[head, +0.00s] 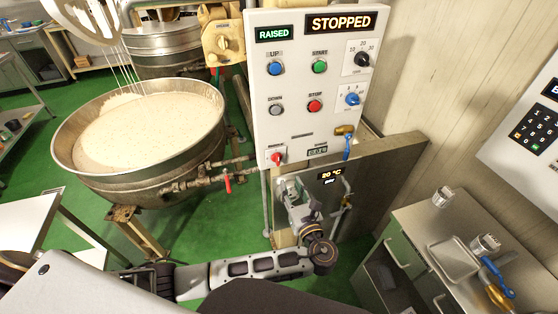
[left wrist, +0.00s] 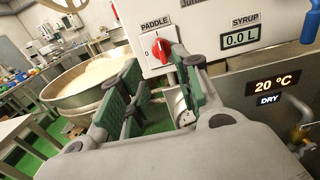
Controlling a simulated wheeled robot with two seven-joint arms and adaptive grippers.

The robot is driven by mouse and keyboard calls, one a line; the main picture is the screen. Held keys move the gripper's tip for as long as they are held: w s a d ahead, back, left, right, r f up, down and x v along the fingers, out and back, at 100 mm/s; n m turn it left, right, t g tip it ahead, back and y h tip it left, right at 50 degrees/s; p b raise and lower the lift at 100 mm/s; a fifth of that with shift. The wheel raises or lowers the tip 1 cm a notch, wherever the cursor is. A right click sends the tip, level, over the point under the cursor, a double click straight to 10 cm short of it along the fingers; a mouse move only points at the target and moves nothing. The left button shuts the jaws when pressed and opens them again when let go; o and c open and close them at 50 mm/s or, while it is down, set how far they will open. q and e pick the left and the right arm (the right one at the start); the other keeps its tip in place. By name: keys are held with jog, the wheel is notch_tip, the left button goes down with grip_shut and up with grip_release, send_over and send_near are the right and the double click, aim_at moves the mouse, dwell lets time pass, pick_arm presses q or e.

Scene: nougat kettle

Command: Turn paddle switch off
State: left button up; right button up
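The paddle switch (head: 277,157) is a red knob on a white plate at the lower left of the control panel (head: 290,115). In the left wrist view the red knob (left wrist: 161,47) sits below the label PADDLE, with a 0 at its lower left; its exact setting is hard to tell. My left gripper (head: 284,184) is just below the switch in the head view. In the left wrist view its green-padded fingers (left wrist: 155,66) are spread open and empty, with the knob beyond the tips, nearer the right finger. My right gripper is not in view.
The panel displays RAISED and STOPPED. A kettle (head: 72,165) of pale mass stands left, with a raised whisk (head: 92,20) above. A red-handled valve (head: 228,182) and pipes lie between kettle and panel. A low wall (head: 385,170) and cabinet (head: 405,235) stand right.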

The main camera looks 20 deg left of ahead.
aim_at(279, 159)
pick_arm(q)
jog(key=p+x, duration=0.2)
jog(key=x, duration=1.1)
jog(key=shift+w+a, duration=0.15)
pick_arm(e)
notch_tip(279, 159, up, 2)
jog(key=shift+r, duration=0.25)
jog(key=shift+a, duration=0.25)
pick_arm(q)
grip_shut()
